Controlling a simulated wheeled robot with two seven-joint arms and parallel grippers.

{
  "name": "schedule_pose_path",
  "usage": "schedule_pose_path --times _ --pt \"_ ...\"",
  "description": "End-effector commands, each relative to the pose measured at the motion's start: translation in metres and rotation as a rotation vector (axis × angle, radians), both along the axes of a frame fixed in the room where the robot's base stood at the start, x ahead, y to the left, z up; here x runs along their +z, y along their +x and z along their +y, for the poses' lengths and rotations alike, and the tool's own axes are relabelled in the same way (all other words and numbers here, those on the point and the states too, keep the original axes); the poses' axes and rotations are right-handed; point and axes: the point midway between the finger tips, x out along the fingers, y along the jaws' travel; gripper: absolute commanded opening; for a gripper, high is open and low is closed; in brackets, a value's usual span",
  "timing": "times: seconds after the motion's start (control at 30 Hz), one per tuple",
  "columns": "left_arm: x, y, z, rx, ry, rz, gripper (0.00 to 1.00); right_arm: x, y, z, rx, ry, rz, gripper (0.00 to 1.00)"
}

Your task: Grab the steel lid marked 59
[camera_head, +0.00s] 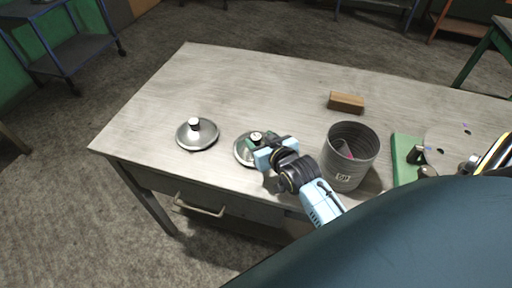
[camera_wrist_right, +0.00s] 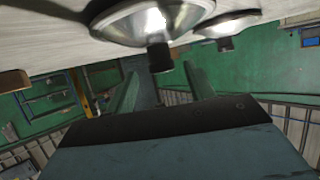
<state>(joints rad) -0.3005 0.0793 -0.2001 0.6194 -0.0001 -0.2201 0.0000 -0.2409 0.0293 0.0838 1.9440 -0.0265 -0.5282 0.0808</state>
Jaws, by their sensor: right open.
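A round steel lid (camera_head: 240,152) with a dark knob lies on the table, partly hidden by my right gripper (camera_head: 257,143). A second steel lid (camera_head: 197,134) with a knob lies farther left, clear of the gripper. No number can be read on either lid; the number 59 shows on a grey pot (camera_head: 345,164). In the right wrist view the nearer lid (camera_wrist_right: 140,22) has its dark knob (camera_wrist_right: 159,56) between the lines of the two green fingers (camera_wrist_right: 160,82), which are apart with nothing between them. The other lid (camera_wrist_right: 228,22) is behind it.
The pot stands right of my right gripper, with something reddish inside. A wooden block (camera_head: 346,102) lies behind it. A green board (camera_head: 405,160) and a round plate with holes (camera_head: 455,145) are at the right. The table (camera_head: 245,85) is clear behind the lids.

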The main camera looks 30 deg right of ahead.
Motion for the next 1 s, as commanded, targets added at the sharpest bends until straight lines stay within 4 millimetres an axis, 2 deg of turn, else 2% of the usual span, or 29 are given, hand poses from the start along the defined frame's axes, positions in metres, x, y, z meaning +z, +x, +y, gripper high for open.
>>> schedule_pose_path --times 0.4,0.7,1.0 --pt "-0.007 0.000 0.000 -0.001 0.000 -0.001 0.00 -0.023 0.043 -0.002 0.000 0.000 0.000 0.54" --pt "-0.007 0.001 0.000 -0.001 0.000 -0.001 0.00 -0.025 0.046 -0.002 0.000 0.000 0.001 0.54" --pt "-0.007 0.001 0.000 0.000 0.001 -0.002 0.00 -0.025 0.046 -0.002 0.000 0.000 0.001 0.16"
